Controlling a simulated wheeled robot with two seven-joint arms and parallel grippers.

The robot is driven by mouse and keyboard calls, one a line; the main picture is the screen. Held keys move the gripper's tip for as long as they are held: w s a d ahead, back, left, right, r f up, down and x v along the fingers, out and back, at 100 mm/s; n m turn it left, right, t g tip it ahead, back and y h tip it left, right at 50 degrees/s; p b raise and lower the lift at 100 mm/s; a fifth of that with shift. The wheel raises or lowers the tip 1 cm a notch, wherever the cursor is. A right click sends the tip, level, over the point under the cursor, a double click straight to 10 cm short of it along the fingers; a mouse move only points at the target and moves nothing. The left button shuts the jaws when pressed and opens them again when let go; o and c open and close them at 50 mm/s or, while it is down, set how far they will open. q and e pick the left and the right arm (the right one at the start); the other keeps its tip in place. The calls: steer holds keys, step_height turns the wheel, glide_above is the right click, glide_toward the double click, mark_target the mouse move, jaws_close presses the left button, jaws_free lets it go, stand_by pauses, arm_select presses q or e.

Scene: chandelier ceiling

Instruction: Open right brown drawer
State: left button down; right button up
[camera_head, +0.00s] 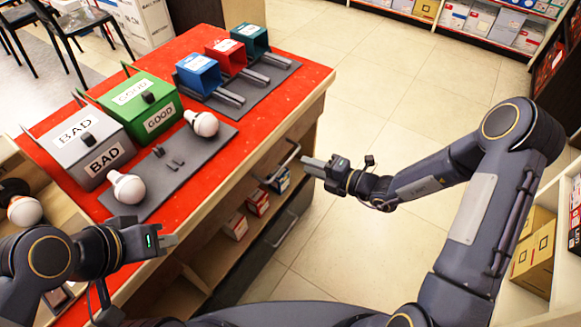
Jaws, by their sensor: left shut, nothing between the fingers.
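The right brown drawer (312,122) is in the upper wooden front of the red-topped counter, with a metal bar handle (287,160). Its front looks roughly flush with the counter. My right gripper (306,165) is just right of the handle, with its fingers pointing left at it. Whether the fingers touch the handle or are apart, I cannot tell. My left gripper (174,240) is shut and empty, near the counter's front edge at lower left, well away from the drawer handle.
Grey BAD (68,133) and green GOOD (127,92) boxes, light bulbs (202,123) and several coloured bins (228,56) stand on the counter. A shelf with small boxes (257,201) and a darker lower front with a handle (284,229) are below. Floor tiles (375,250) are clear.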

mark_target(288, 160)
steer(key=shift+m, duration=0.4)
steer(key=x, duration=0.5)
steer(key=f+x, duration=0.1)
steer(key=x, duration=0.2)
steer(key=shift+w+d, duration=0.15)
jaws_close()
